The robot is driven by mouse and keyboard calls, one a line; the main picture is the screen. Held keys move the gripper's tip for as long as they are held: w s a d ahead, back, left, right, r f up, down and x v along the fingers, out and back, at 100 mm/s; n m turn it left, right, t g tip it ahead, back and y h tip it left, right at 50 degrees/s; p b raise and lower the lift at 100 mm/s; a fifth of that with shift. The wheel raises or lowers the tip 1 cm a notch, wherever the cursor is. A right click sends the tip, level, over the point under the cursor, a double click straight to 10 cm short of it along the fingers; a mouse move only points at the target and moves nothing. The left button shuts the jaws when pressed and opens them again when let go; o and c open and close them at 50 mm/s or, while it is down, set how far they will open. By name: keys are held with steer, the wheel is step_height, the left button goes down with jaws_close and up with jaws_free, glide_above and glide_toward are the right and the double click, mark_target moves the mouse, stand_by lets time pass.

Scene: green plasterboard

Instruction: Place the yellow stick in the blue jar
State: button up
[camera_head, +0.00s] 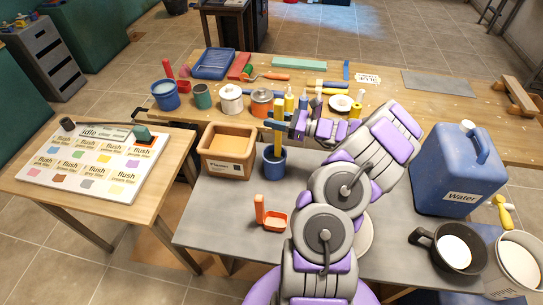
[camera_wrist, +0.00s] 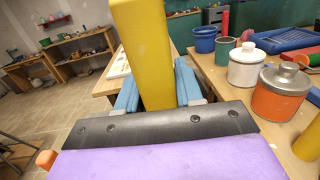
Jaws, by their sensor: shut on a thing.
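The yellow stick (camera_head: 278,140) is upright in my gripper (camera_head: 280,125), between its two blue fingers. In the wrist view the stick (camera_wrist: 148,50) fills the space between the fingers of my gripper (camera_wrist: 158,90). The small blue jar (camera_head: 274,168) stands on the grey table directly below the stick. The stick's lower end overlaps the jar's mouth in the head view; I cannot tell whether it is inside or just above. The jar is not visible in the wrist view.
A wooden plaster box (camera_head: 227,153) stands close left of the jar. An orange scoop (camera_head: 270,218) lies in front. A blue water canister (camera_head: 457,172) is at the right. Behind, a wooden table holds a larger blue pot (camera_head: 165,97), a white canister (camera_head: 231,101) and several tools.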

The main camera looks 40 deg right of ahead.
step_height(320, 180, down, 9)
steer(key=b, duration=0.2)
steer(key=shift+a+r, duration=0.2)
steer(key=shift+a, duration=0.2)
steer(key=o, duration=0.7)
steer(key=shift+a, duration=0.15)
steer(key=o, duration=0.3)
steer(key=shift+a+r, duration=0.2)
steer(key=shift+a, duration=0.5)
steer(key=shift+o, duration=0.2)
steer(key=p+v, duration=0.2)
steer(key=v, duration=1)
steer(key=shift+d, duration=0.45)
steer(key=shift+a, duration=0.15)
